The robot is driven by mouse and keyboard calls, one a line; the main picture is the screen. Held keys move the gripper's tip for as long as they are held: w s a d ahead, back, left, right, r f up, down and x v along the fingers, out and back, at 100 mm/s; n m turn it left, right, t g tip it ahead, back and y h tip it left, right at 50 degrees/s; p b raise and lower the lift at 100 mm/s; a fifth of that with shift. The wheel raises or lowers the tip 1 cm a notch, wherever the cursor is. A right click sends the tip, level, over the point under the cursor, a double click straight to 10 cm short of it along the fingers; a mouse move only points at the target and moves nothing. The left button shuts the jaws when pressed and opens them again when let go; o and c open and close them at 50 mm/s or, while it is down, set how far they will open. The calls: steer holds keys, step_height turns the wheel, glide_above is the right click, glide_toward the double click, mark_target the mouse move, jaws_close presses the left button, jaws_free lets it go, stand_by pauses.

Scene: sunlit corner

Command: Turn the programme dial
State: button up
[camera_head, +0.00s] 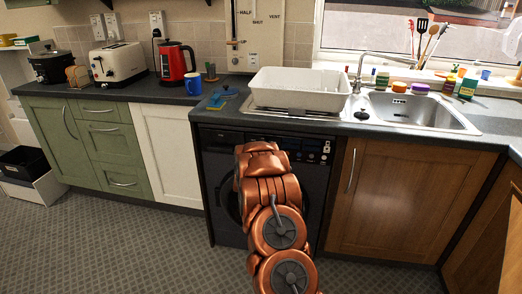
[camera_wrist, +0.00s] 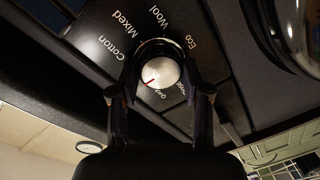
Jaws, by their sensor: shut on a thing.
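The programme dial (camera_wrist: 160,72) is a round silver knob with a red pointer line, in the middle of the wrist view. My gripper (camera_wrist: 159,80) has its dark fingers on both sides of the dial and is shut on it. The pointer line runs to the lower left of the picture. Around the dial I read Cotton, Mixed, Wool and Eco; smaller words below are partly hidden by the fingers. The dial is on the dark panel of the washing machine (camera_head: 222,165), under the counter. In the head view my copper-coloured arm hides the gripper and the dial.
The counter (camera_head: 190,98) runs above the machine, with a white dish rack (camera_head: 300,92) on it. A wooden cupboard (camera_head: 375,200) stands to the right and a white cupboard door (camera_head: 165,160) to the left. The tiled floor (camera_head: 130,240) in front is clear.

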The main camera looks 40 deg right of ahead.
steer(key=o, duration=1.2)
steer(key=shift+c, duration=0.2)
steer(key=v, duration=1.2)
steer(key=shift+r, duration=0.1)
